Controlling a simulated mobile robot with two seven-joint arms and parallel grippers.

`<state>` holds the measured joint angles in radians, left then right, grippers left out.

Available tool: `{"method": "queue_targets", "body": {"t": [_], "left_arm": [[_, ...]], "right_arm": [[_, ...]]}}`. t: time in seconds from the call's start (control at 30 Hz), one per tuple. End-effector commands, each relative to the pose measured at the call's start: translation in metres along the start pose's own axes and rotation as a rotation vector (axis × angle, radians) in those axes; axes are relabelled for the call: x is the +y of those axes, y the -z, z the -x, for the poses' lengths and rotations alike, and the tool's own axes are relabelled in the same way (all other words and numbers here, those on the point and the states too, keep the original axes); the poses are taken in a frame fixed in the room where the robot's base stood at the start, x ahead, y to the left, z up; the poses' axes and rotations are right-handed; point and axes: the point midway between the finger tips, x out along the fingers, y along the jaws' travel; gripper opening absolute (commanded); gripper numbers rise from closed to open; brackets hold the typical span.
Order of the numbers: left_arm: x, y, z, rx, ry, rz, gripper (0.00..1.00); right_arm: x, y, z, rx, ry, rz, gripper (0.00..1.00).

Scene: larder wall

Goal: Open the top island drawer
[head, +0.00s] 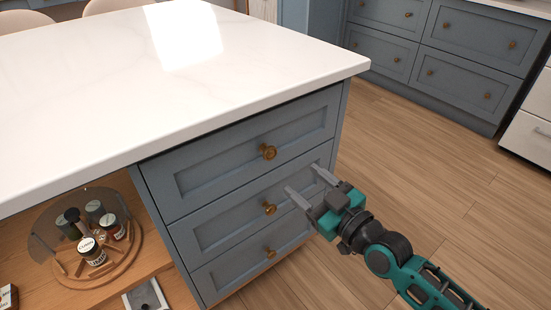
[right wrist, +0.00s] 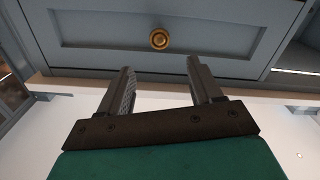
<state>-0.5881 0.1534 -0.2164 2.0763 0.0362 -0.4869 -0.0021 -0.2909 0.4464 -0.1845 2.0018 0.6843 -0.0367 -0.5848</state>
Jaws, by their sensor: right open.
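The top island drawer (head: 250,148) is a blue-grey framed panel just under the white countertop. It sits flush with the cabinet and looks closed. Its round brass knob (head: 268,151) is at the middle of the panel. My right gripper (head: 304,179) is open and empty, to the lower right of that knob in the head view. Its fingers point toward the drawer fronts and are apart from the knob. In the right wrist view, a brass knob (right wrist: 159,39) on a drawer front lies beyond the gap between the open fingers (right wrist: 160,80). My left gripper is not in view.
Two more drawers with knobs (head: 269,209) (head: 270,253) lie below. The white countertop (head: 120,80) overhangs the top drawer. An open shelf at left holds a round turntable with jars (head: 94,250). Wooden floor (head: 430,160) is clear at right, before blue cabinets (head: 440,75).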

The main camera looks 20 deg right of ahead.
Motion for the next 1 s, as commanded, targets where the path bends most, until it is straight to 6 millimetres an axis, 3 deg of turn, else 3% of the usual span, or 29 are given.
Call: {"method": "queue_targets", "body": {"t": [0.3,0.5,0.7,1.0], "left_arm": [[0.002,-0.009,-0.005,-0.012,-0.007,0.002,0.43],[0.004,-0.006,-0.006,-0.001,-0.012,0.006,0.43],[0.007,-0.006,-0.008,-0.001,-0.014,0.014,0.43],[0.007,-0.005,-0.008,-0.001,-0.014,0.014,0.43]], "right_arm": [[0.000,-0.001,-0.061,0.003,-0.002,-0.003,0.65],[0.000,-0.001,-0.088,0.001,-0.001,-0.001,0.65],[0.000,-0.001,-0.100,0.000,0.000,-0.001,0.65],[0.000,-0.001,-0.101,-0.001,0.000,0.000,0.63]]}}
